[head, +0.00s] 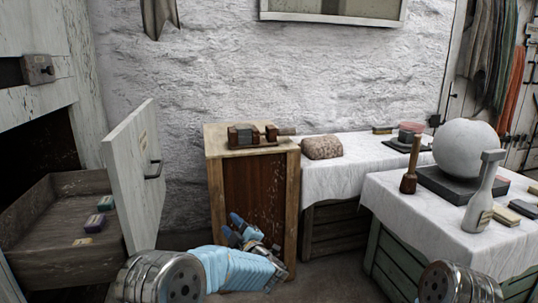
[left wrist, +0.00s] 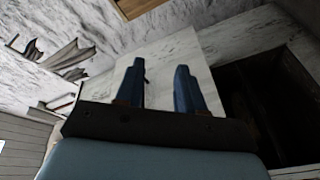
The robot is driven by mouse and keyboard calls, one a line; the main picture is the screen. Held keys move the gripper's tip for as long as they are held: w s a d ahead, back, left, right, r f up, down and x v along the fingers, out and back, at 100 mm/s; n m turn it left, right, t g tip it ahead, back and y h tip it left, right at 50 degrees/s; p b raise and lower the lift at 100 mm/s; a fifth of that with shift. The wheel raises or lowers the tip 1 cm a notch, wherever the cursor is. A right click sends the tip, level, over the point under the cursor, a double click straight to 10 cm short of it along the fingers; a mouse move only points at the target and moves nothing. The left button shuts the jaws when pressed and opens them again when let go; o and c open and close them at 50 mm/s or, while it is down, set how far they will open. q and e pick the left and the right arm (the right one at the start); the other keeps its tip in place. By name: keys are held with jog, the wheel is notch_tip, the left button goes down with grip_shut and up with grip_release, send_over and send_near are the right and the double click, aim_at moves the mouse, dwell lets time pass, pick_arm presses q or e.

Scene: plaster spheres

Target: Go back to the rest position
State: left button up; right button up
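My left gripper (head: 232,226) is in front of the wooden stand, its blue fingers pointing up and to the left. In the left wrist view the two dark blue fingers (left wrist: 159,68) stand apart with nothing between them. A white panel with a black handle (left wrist: 170,65) is beyond them, and a dark opening lies to its right. My right gripper is out of view; only a metal joint of mine shows at the bottom right of the head view.
A wooden stand (head: 216,152) bears a clamp-like tool (head: 245,137).

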pick_arm(q)
jog(key=s+a+f+m+g+h+p, duration=0.1)
jog(key=s+f+m+h, duration=0.2)
jog(key=f, duration=0.5)
jog(key=s+a+f+m+g+h+p, duration=0.1)
jog(key=f+m+h, duration=0.3)
jog(key=f, duration=0.3)
jog(key=s+f+m+g+h+p, duration=0.1)
jog(key=s+f+m+g+h, duration=0.25)
jog(key=s+f, duration=0.6)
jog(key=s+f+m+g+h+p, duration=0.1)
jog(key=s+g, duration=0.4)
jog(key=s, duration=0.8)
jog(key=s+d+f+m+g+h+p, duration=0.1)
jog(key=s+f+m+g, duration=0.3)
jog(key=s, duration=0.9)
notch_tip(320, 180, down, 2)
jog(key=shift+s+f+g+h, duration=0.1)
jog(key=shift+s+g+h, duration=0.3)
jog(key=shift+h, duration=0.45)
jog(key=shift+w, duration=0.1)
jog(key=shift+a, duration=0.1)
